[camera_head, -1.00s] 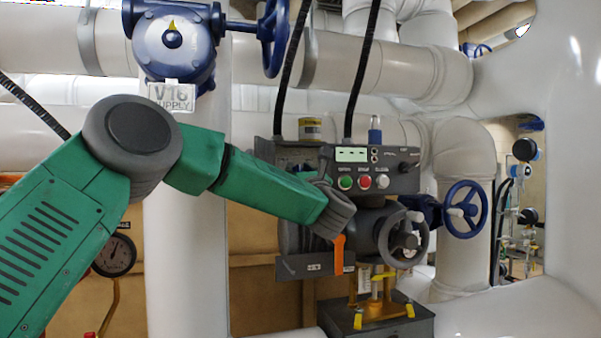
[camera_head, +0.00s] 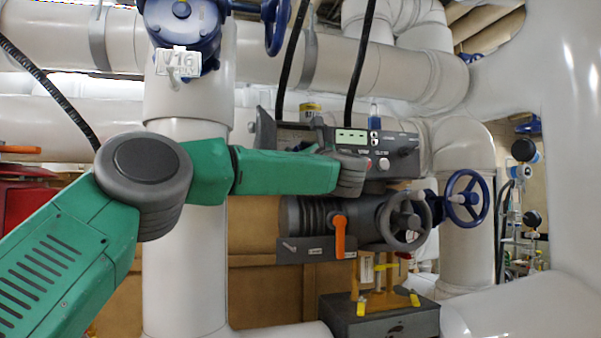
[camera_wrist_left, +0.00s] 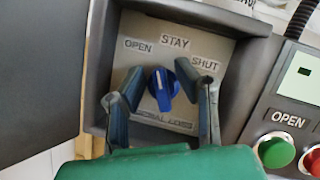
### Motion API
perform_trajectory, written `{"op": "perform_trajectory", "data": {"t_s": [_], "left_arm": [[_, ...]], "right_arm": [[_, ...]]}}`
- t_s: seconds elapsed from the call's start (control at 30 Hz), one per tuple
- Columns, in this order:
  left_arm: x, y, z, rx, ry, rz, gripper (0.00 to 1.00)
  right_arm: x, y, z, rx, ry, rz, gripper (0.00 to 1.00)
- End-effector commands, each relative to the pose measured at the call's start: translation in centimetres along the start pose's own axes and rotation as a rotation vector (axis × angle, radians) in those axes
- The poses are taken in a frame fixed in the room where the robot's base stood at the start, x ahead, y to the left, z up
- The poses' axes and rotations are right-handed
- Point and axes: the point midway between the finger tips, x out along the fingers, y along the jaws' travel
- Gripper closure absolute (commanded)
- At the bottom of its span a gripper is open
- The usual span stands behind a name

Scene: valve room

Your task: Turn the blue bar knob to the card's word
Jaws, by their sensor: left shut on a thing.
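The blue bar knob (camera_wrist_left: 166,92) sits on a grey plate (camera_wrist_left: 185,106) marked OPEN, STAY and SHUT in the left wrist view. Its white line points up and slightly left, between OPEN and STAY. My left gripper (camera_wrist_left: 159,80) is shut on the knob, one finger on each side. In the head view my green left arm (camera_head: 285,172) reaches the left part of the control box (camera_head: 383,148); the wrist hides the knob there. I cannot make out a card with a readable word. My right gripper is in neither view.
Green (camera_wrist_left: 276,152) and red (camera_wrist_left: 312,160) buttons are right of the knob plate. Below the box are an orange lever (camera_head: 339,236) and a grey handwheel (camera_head: 405,221). A blue handwheel (camera_head: 466,198) stands right. White pipes surround the box.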

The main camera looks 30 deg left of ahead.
Motion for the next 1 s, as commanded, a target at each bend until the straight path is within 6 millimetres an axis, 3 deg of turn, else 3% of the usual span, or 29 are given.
{"op": "perform_trajectory", "data": {"t_s": [0.03, 0.3, 0.6, 1.0], "left_arm": [[-0.3, 0.4, -1.2, -0.039, 0.008, 0.020, 1.00], [-0.3, 0.3, -1.0, -0.263, 0.011, 0.114, 1.00], [-0.2, 0.3, -0.8, -0.448, 0.011, 0.192, 1.00], [-0.2, 0.3, -0.8, -0.546, 0.011, 0.231, 1.00]], "right_arm": [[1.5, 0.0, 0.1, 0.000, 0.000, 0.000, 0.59], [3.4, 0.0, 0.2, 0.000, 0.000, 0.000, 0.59], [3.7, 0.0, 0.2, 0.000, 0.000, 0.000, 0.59], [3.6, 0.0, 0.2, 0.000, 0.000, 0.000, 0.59]]}}
